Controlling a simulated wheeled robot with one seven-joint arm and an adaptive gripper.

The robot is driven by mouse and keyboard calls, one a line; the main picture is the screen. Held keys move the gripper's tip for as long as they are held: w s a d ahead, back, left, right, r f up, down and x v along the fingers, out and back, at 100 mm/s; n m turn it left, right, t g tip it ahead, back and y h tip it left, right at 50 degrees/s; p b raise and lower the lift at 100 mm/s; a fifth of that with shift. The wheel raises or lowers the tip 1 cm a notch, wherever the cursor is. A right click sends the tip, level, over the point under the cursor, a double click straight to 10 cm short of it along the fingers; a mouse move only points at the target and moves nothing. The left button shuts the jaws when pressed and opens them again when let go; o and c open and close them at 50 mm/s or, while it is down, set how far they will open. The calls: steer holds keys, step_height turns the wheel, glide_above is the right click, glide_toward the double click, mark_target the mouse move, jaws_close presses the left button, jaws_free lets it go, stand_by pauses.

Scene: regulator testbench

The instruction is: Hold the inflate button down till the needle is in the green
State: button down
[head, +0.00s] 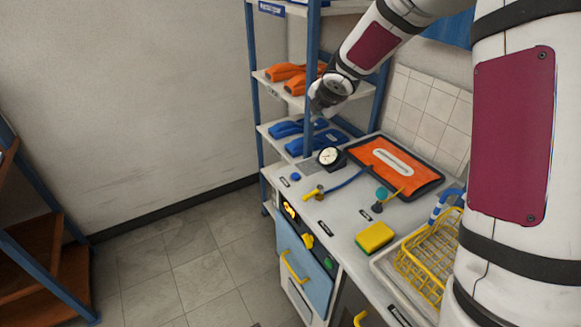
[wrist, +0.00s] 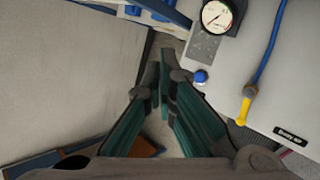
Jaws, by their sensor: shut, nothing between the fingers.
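A blue button (wrist: 201,76) sits on the bench beside a grey plate; it is small in the head view (head: 296,177). A round white gauge (wrist: 216,16) stands near it, also in the head view (head: 329,156). Its dark needle shows, but I cannot tell its zone. A blue hose (head: 348,180) runs from the gauge area to a yellow fitting (wrist: 247,103). An orange pad (head: 368,153) in a dark frame lies beside the gauge. My gripper (wrist: 162,75) is shut and empty, its tips left of the button in the wrist view and apart from it.
A blue-framed shelf (head: 258,100) with orange and blue items stands behind the bench. A yellow sponge (head: 375,237), a teal-topped part (head: 381,194) and a yellow wire basket (head: 430,255) occupy the bench's right side. The floor (head: 180,270) to the left is clear.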

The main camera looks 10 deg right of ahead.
steer(key=w+a+f+n+y, duration=0.2)
steer(key=f+n, duration=0.2)
steer(key=f, duration=0.2)
steer(key=w+a+f+n+y, duration=0.1)
steer(key=w+f+n+y, duration=0.1)
steer(key=f, duration=0.5)
steer(key=shift+w+a+n+p, duration=0.4)
steer(key=shift+w+n, duration=0.15)
steer(key=shift+n, duration=0.45)
steer(key=p, duration=0.2)
glide_above(298, 174)
step_height(298, 174, down, 8)
steer(key=shift+s+a+r, duration=0.1)
steer(key=shift+r, duration=0.15)
steer(key=shift+f, duration=0.55)
steer(key=shift+f, duration=0.2)
steer(key=shift+f, duration=0.25)
steer(key=shift+f, duration=0.55)
stand_by(1.2)
